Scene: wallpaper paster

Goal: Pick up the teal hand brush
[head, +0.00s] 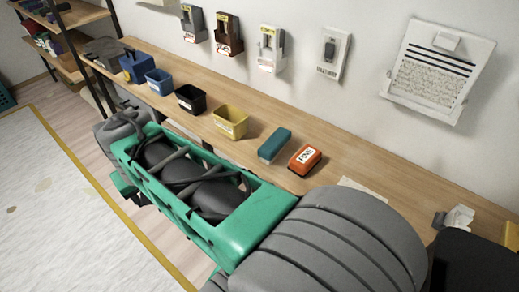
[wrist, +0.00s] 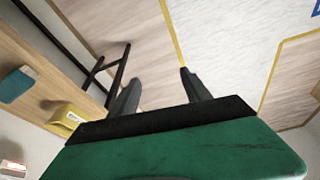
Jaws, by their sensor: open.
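The teal hand brush (head: 274,145) lies on the wooden wall shelf in the head view, between a yellow bin and an orange block. In the wrist view the teal brush (wrist: 17,85) shows at the left edge, well off to the side of the fingers. My gripper (wrist: 159,76) is open and empty, its two dark fingers apart over the floor in front of the shelf. In the head view my green arm covers part of the shelf's front edge, and the fingers cannot be made out there.
On the shelf (head: 345,160), the yellow bin (head: 230,122) stands left of the brush and the orange block marked FINE (head: 305,159) close on its right. A black bin (head: 190,98) and blue bin (head: 159,82) stand farther left. A dark frame (wrist: 105,70) stands beside the shelf.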

